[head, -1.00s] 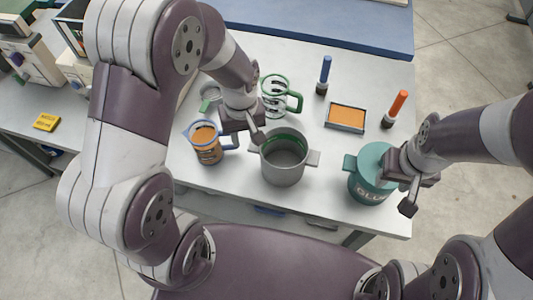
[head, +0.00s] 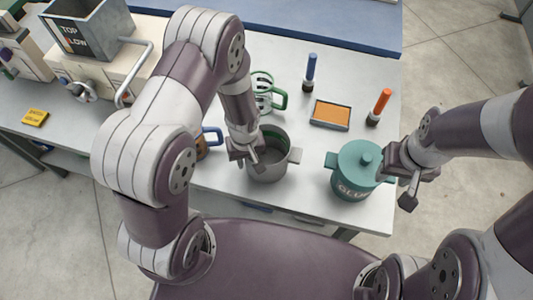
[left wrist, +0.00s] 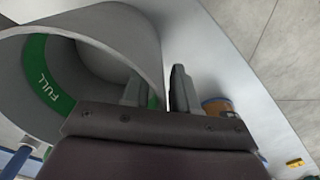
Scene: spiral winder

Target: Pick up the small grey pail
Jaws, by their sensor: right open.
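The small grey pail (head: 268,172) stands upright on the table, with a lug on its right side. In the left wrist view the pail (left wrist: 110,35) shows a green band marked FULL inside. My left gripper (head: 248,155) is at the pail's left rim. In the left wrist view my left gripper (left wrist: 162,90) has one finger inside the pail and one outside, with the wall between them. Whether both fingers press on the wall I cannot tell. My right gripper (head: 396,186) is open beside the teal glue pot (head: 352,180).
A green-handled coil holder (head: 268,95) stands behind the pail. An orange tray (head: 331,114), a blue marker (head: 311,70) and an orange marker (head: 380,104) are behind right. A grey hopper (head: 85,30) is far left.

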